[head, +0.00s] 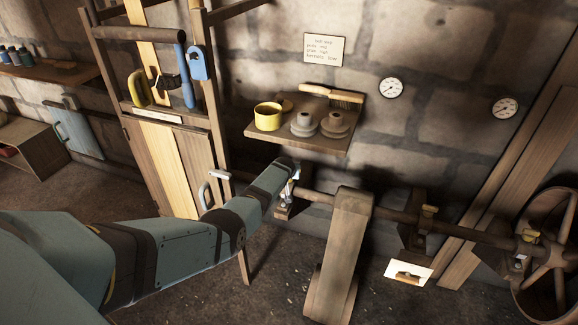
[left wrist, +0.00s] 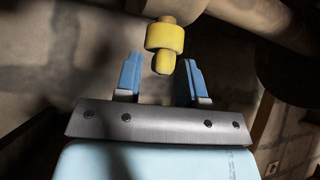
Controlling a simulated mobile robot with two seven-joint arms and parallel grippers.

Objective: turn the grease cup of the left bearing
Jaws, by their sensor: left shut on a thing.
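The grease cup (left wrist: 165,38) is a yellow round cap with a narrower rounded end, seen in the left wrist view between and just beyond my blue fingers. My left gripper (left wrist: 159,75) is shut on it, one finger on each side. In the head view my left gripper (head: 291,186) reaches the left bearing (head: 284,212) on the shaft. My arm hides most of that bearing and its cup there. My right gripper is not in view.
The long shaft (head: 390,215) runs right past a tall wooden cover (head: 337,255) to more bearings and a spoked wheel (head: 545,245). A wall shelf (head: 330,143) with a yellow pot (head: 268,117) and a brush (head: 332,94) hangs above. A wooden rack stands left.

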